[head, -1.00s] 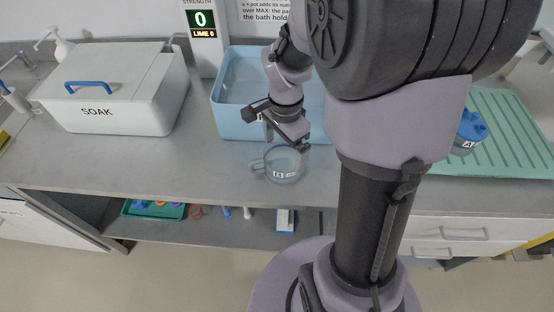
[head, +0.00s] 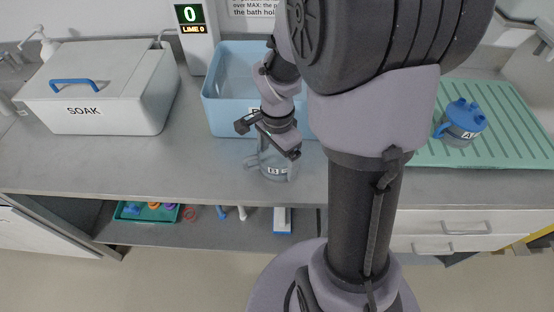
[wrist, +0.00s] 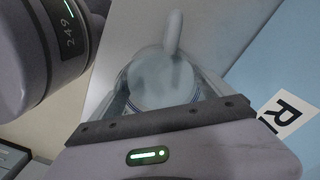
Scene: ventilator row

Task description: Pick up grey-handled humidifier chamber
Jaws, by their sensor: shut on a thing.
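The grey-handled humidifier chamber (head: 275,172) is clear, with a label reading B on its front. It is upright at the front of the counter, before the blue bath; I cannot tell whether its base touches the counter. Its grey handle (head: 251,162) points left in the head view. My gripper (head: 278,151) is over the chamber and shut on it, hiding its upper part. In the wrist view, my gripper (wrist: 165,98) has a finger on either side of the round chamber (wrist: 160,78), and the handle (wrist: 174,32) points up the picture.
A light blue bath (head: 222,115) stands close behind the chamber. A white SOAK box (head: 125,110) is at left. A blue-topped chamber labelled A (head: 461,122) stands on a green mat (head: 500,152) at right. A lower shelf holds a green tray (head: 130,214). The counter between box and chamber is clear.

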